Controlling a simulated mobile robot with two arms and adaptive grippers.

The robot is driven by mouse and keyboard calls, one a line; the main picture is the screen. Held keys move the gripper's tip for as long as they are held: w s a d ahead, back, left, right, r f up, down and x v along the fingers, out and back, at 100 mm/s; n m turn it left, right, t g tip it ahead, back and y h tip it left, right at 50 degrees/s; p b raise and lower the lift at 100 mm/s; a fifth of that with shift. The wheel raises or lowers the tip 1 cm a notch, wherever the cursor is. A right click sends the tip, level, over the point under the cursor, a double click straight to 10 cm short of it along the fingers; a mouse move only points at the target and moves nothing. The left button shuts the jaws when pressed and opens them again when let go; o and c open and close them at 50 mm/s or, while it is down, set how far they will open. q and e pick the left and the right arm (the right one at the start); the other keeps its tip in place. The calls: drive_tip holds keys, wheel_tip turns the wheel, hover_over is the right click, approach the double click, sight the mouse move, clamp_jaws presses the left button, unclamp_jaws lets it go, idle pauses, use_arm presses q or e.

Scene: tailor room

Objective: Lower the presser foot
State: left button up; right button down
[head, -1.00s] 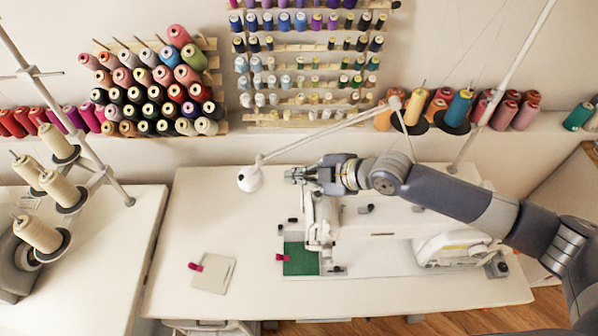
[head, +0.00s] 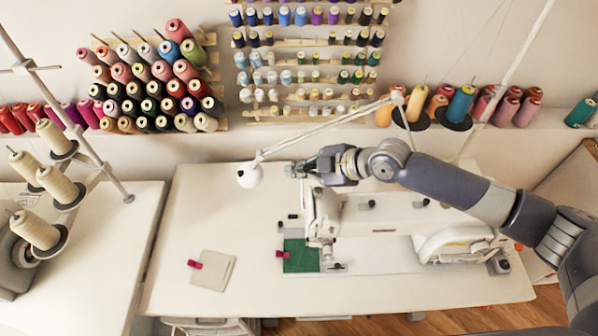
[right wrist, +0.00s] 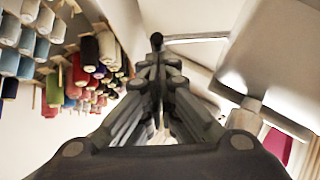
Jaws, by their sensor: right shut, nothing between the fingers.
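The white sewing machine (head: 370,216) stands on the white table, its head end to the left. The presser foot area (head: 327,258) is at the lower end of the head, beside green fabric (head: 299,256) with a red clip; the foot is too small to tell raised or lowered. The lifting lever cannot be made out. My right gripper (head: 291,170) is shut and empty, pointing left, just behind the machine's head. In the right wrist view its fingers (right wrist: 157,52) meet, with the white machine body (right wrist: 275,60) to their right. My left gripper is not in view.
A white lamp (head: 250,175) on a thin arm hangs just left of my right gripper. A beige fabric piece (head: 213,270) with a red clip lies left on the table (head: 190,220). Thread cones and spool racks (head: 155,85) line the wall behind.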

drive_tip(key=shift+f, duration=0.1)
drive_tip(key=w+f+g+b, duration=0.1)
drive_tip(key=b, duration=0.1)
drive_tip(key=f+m+g+b, duration=0.1)
drive_tip(key=b, duration=0.2)
drive_tip(key=w+f+m+g+b, duration=0.1)
drive_tip(key=f+g+b, duration=0.1)
drive_tip(key=b, duration=0.1)
drive_tip(key=shift+w+f, duration=0.1)
drive_tip(key=shift+w, duration=0.25)
idle(0.6)
idle(0.4)
